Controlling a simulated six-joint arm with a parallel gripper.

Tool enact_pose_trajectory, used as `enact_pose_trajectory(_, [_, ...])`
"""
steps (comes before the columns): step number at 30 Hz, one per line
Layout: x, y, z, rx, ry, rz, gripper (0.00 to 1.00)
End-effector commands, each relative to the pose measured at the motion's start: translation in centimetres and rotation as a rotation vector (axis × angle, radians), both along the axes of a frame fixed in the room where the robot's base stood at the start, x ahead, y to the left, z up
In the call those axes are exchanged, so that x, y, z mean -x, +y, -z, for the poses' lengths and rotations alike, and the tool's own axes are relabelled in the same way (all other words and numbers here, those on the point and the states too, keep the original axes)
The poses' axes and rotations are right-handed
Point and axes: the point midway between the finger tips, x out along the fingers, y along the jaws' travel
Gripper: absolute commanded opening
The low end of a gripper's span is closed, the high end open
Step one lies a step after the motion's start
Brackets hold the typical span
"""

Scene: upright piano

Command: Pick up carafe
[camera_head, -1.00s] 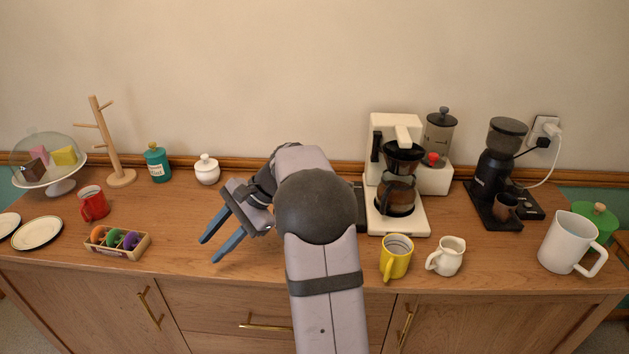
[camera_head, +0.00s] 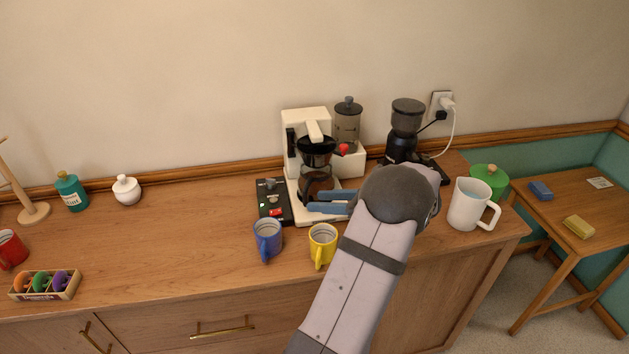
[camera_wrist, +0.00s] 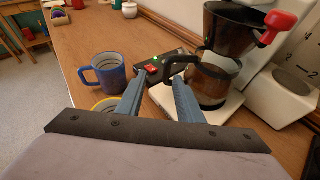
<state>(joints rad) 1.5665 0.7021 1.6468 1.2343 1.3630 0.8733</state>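The carafe (camera_head: 317,182) is glass with a black handle and sits on the white coffee maker's (camera_head: 292,163) base, under the dark filter basket. In the wrist view the carafe (camera_wrist: 214,82) is ahead and right of centre, its handle (camera_wrist: 178,63) pointing left toward my fingers. My gripper (camera_head: 309,202) is open and empty, with blue fingers in front of the carafe. In the wrist view my gripper (camera_wrist: 160,80) has its fingertips apart, with the handle's lower end appearing between or just beyond them; I cannot tell whether they touch.
A blue mug (camera_head: 268,238) and a yellow mug (camera_head: 322,243) stand in front of the coffee maker. A black switch box (camera_head: 272,201) lies left of it. A grinder (camera_head: 404,130) and white pitcher (camera_head: 470,204) stand to the right. The counter's left middle is clear.

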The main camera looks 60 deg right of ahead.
Motion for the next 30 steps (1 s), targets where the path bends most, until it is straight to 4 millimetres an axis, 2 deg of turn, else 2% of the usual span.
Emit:
enact_pose_trajectory(3, [0.3,-0.9,0.5,0.047,0.002,0.005,0.33])
enact_pose_trajectory(7, [0.2,-1.1,0.7,0.06,0.003,0.002,0.33])
enact_pose_trajectory(15, [-1.5,-0.9,1.3,0.057,0.003,0.0,0.33])
enact_pose_trajectory(22, [-2.0,-0.8,1.6,0.057,0.003,0.0,0.33])
enact_pose_trajectory(30, [-4.9,-0.8,2.8,0.056,0.004,-0.001,0.33])
